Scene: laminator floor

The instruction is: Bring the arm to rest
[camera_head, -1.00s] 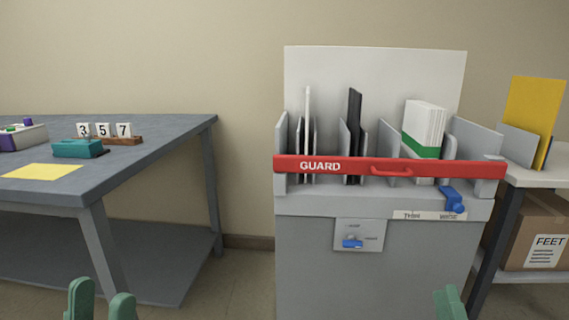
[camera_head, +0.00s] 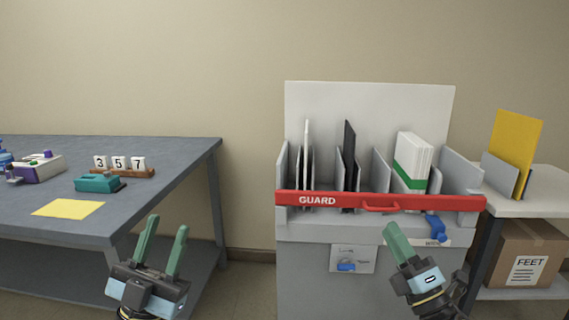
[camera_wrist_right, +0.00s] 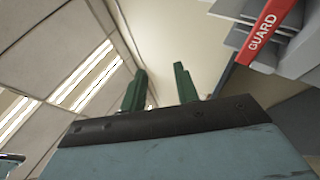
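My left gripper (camera_head: 162,236) is raised in front of the grey table, its two green fingers pointing up and apart with nothing between them. My right gripper (camera_head: 396,238) is in front of the grey laminator machine (camera_head: 300,260), below the red guard bar (camera_head: 340,200); its fingers overlap in the head view. In the right wrist view my right gripper (camera_wrist_right: 160,72) has its two green fingers apart and empty, pointing up towards the ceiling and wall. The guard bar shows there at upper right (camera_wrist_right: 264,32). Whether the right fingers touch the machine cannot be told.
The table (camera_head: 180,160) holds a teal block (camera_head: 98,183), number cards (camera_head: 120,163), a yellow sheet (camera_head: 68,208) and a purple-white box (camera_head: 40,168). A side shelf (camera_head: 530,205) at right holds a yellow board (camera_head: 515,150) above a carton (camera_head: 525,252). Floor shows between table and machine.

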